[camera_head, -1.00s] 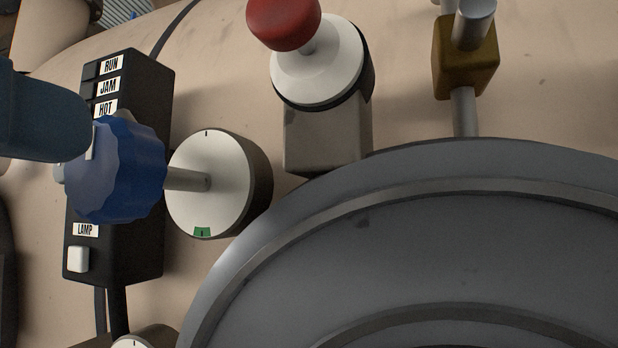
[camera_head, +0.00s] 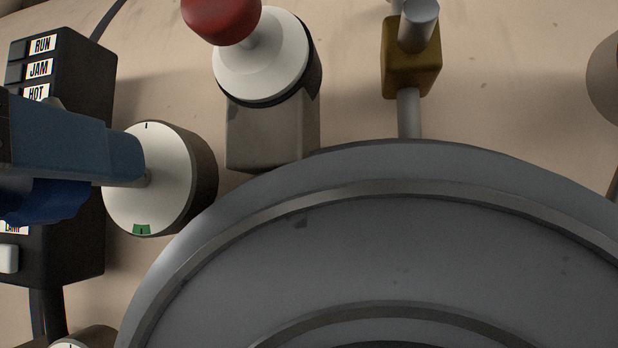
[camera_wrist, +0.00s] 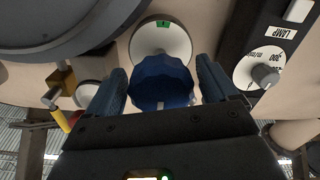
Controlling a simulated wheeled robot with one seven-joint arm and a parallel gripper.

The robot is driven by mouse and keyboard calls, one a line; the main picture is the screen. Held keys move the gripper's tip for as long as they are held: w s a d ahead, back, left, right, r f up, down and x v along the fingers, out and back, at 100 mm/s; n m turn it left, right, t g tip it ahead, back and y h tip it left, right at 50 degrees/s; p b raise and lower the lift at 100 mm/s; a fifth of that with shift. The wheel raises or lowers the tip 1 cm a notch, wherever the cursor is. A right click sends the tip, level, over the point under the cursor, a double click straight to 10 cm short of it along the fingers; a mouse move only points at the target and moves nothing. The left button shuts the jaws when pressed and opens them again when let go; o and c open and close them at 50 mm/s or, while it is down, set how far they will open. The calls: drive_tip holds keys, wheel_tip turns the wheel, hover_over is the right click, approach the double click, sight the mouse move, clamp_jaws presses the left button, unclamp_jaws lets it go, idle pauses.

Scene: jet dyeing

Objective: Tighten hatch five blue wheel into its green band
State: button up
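The hatch's blue wheel (camera_head: 45,203) is at the left of the head view, on a shaft in front of a white round dial (camera_head: 148,190). My dark blue gripper finger covers most of the wheel there. The green band (camera_head: 141,229) is at the dial's lower edge; a black tick is at its top. In the wrist view the wheel (camera_wrist: 162,84) lies between the two fingers of my gripper (camera_wrist: 161,66), and the green band (camera_wrist: 163,23) shows beyond it. The fingers are apart, one each side of the wheel; whether they touch it is unclear. The wheel's pointer is hidden.
A black control box (camera_head: 70,90) with RUN, JAM and HOT labels stands close behind the wheel. A red knob (camera_head: 222,18) on a white disc is above right. The large grey round hatch (camera_head: 370,245) fills the lower right. A brass block (camera_head: 410,65) stands above it.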

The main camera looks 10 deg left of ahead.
drive_tip(key=c, duration=0.8)
